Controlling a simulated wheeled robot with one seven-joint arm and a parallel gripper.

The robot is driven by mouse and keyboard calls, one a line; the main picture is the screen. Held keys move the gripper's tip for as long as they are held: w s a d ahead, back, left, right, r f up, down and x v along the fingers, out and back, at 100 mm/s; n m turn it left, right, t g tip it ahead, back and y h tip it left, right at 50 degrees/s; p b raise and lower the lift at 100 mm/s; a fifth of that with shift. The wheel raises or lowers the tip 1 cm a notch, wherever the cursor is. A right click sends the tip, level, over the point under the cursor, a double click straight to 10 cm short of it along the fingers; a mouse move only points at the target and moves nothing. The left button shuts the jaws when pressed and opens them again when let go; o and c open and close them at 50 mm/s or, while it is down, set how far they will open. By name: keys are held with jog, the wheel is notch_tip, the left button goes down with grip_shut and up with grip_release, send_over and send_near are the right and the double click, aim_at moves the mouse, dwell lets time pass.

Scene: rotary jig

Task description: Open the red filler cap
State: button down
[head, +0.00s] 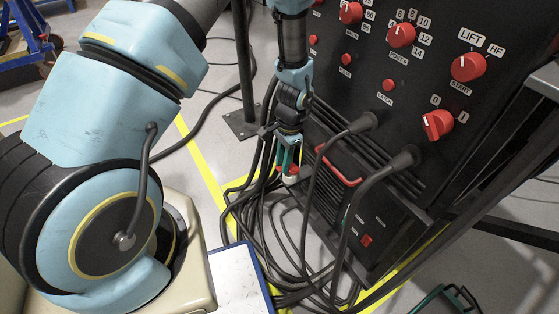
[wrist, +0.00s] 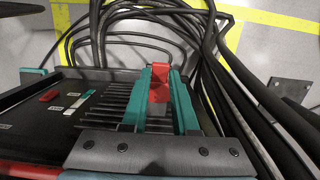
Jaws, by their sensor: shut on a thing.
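The red filler cap (head: 293,170) is at the lower left of the black machine in the head view, with a pale part just below it. My gripper (head: 287,160) comes down on it from above, its teal fingers on either side. In the wrist view a red piece, which I take for the cap (wrist: 159,84), sits between the two teal fingers of my gripper (wrist: 160,95). My gripper is shut on it. The fingers cover part of the cap, and I cannot tell how far it is turned.
The black control panel (head: 375,62) with red knobs stands to the right of my gripper. A vented unit with a red handle (head: 338,165) is close beside it. Several black cables (head: 285,245) loop over the floor below. A white-topped, blue-edged box (head: 238,282) stands in front.

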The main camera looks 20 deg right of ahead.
aim_at(290, 167)
jog(key=shift+w+d+r+p, duration=0.1)
jog(key=shift+d+r+p, duration=0.25)
jog(key=shift+d, duration=0.35)
jog(key=shift+w+d+r+p, duration=0.1)
jog(key=shift+d+r+p, duration=0.2)
jog(key=shift+d, duration=0.4)
jog(key=c, duration=1.1)
grip_release()
jog(key=shift+d, duration=0.1)
jog(key=o, duration=0.4)
jog(key=shift+a+f, duration=0.1)
jog(key=shift+a, duration=0.2)
jog(key=r, duration=0.5)
jog(key=d+r+p, duration=0.1)
jog(key=r, duration=0.1)
jog(key=shift+w+r, duration=0.1)
jog(key=shift+r, duration=0.15)
